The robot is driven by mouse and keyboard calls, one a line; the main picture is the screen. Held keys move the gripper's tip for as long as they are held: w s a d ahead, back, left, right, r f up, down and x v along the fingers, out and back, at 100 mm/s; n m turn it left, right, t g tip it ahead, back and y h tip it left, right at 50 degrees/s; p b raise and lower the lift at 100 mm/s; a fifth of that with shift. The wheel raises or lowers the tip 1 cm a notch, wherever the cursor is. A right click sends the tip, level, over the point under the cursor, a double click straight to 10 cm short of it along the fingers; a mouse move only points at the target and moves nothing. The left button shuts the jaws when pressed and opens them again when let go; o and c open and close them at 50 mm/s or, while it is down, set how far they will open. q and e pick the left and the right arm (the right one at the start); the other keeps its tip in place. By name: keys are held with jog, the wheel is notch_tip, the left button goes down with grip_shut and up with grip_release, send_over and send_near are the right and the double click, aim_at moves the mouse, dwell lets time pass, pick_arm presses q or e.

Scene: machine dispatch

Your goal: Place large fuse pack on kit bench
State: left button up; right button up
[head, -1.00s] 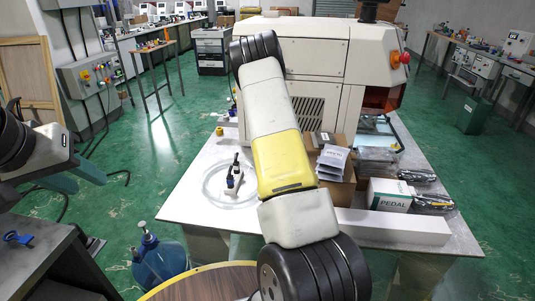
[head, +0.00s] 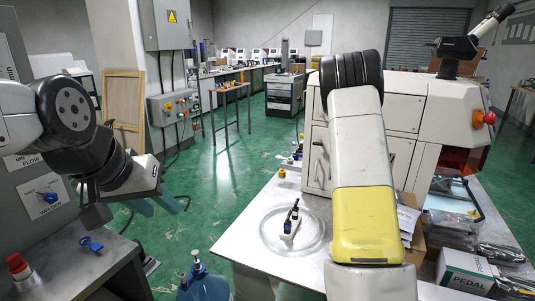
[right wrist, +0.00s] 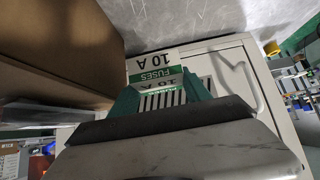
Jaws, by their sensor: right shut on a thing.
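In the right wrist view, the fuse pack (right wrist: 157,77) is a white box with a green band reading "FUSES" and "10 A", upside down in the picture. My right gripper (right wrist: 160,98) is shut on it, with a green finger on each side. The pack and right gripper are hidden in the head view behind my right arm. My left gripper (head: 153,205) is at the left in the head view, its green fingers apart and empty, near the grey cabinet. I cannot tell which bench is the kit bench; a small table with parts (head: 230,87) stands farther back.
A brown carton (right wrist: 55,45) is close beside the pack. Green floor (head: 215,190) is open at the middle left.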

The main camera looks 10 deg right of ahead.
jog(key=r, duration=0.4)
jog(key=a+r, duration=0.1)
jog(key=r, duration=0.1)
jog(key=shift+s+r, duration=0.1)
jog(key=shift+r, duration=0.15)
jog(key=s+a+f+n+y, duration=0.1)
jog(key=s+a, duration=0.3)
jog(key=a, duration=0.4)
jog(key=s+a+f+n+t+y, duration=0.1)
jog(key=s+a+f+n+y, duration=0.1)
jog(key=a, duration=0.7)
jog(key=s+a+f+n+y, duration=0.1)
jog(key=s+a+n, duration=0.2)
jog(key=s+a, duration=0.2)
jog(key=a, duration=0.3)
jog(key=shift+s+a+f+y, duration=0.2)
jog(key=shift+s+a+y, duration=0.05)
jog(key=shift+s+y, duration=0.15)
jog(key=shift+w+a, duration=0.1)
jog(key=shift+f, duration=0.1)
